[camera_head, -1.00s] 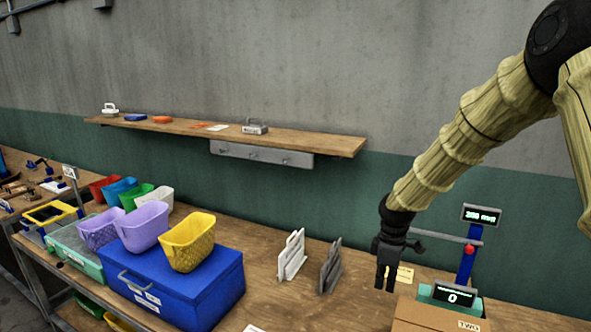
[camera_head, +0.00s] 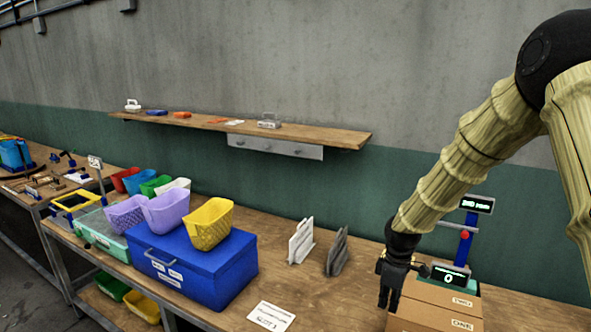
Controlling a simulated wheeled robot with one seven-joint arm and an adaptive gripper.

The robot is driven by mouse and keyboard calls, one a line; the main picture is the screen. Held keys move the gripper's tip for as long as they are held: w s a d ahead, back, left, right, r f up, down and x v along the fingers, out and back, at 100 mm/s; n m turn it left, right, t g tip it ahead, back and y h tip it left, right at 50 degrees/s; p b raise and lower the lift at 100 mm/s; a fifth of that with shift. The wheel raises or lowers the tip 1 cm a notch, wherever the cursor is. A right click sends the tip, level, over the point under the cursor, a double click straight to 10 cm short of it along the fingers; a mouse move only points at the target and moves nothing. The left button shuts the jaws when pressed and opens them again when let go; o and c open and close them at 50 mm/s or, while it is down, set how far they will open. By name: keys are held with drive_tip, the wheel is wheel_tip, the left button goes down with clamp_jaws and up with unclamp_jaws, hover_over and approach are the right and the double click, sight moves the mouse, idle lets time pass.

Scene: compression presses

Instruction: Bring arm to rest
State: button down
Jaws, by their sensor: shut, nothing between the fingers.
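My arm reaches in from the right edge, covered in a pale ribbed sleeve. My gripper (camera_head: 389,299) is dark, points down and hangs above the wooden bench (camera_head: 350,291), just left of the cardboard boxes (camera_head: 430,310). It holds nothing. Its fingers look close together. My arm hides part of the wall and part of the press with the blue post (camera_head: 466,241).
A blue chest (camera_head: 195,268) carries purple and yellow baskets (camera_head: 209,226). White and grey plates (camera_head: 337,252) stand upright on the bench. A paper card (camera_head: 271,316) lies at the front. A wooden shelf (camera_head: 340,134) is on the wall above. The bench middle is fairly clear.

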drive_tip(key=s+a+f+m, duration=0.35)
drive_tip(key=s+f, duration=0.75)
drive_tip(key=f, duration=0.5)
drive_tip(key=s+f+m, duration=0.3)
drive_tip(key=s+f, duration=0.1)
drive_tip(key=s, duration=0.7)
drive_tip(key=s+d+f+m, duration=0.1)
drive_tip(key=s+f+m, duration=0.3)
drive_tip(key=s, duration=0.6)
drive_tip(key=s+f+m, duration=0.2)
drive_tip(key=s+f, duration=0.3)
drive_tip(key=s, duration=0.6)
wheel_tip(320, 180, down, 10)
drive_tip(key=b, duration=1)
drive_tip(key=shift+w+d+f, duration=0.15)
drive_tip(key=shift+f, duration=0.05)
